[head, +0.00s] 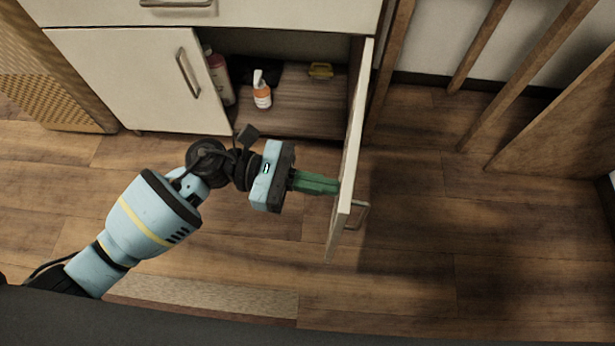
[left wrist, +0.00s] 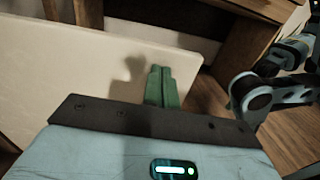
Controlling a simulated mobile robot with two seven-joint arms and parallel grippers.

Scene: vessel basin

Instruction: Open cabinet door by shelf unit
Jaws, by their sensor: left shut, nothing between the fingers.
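The right cabinet door (head: 353,130) is white with a metal handle (head: 358,214) on its outer face. It stands swung wide open, roughly square to the cabinet front. My left gripper (head: 336,187) has green fingers shut together with nothing between them. The fingertips are at the inner face of the door near its free edge; they look to be touching or very close. In the left wrist view the shut green fingers (left wrist: 161,84) point at the pale door panel (left wrist: 80,75), with a shadow beside them. My right gripper is not in view.
The left cabinet door (head: 135,80) is shut. Inside the open cabinet are an orange-and-white spray bottle (head: 262,92), a reddish bottle (head: 219,75) and a yellow item (head: 320,70). A wooden slatted unit (head: 545,60) stands at the right. The wooden floor (head: 440,220) right of the door is clear.

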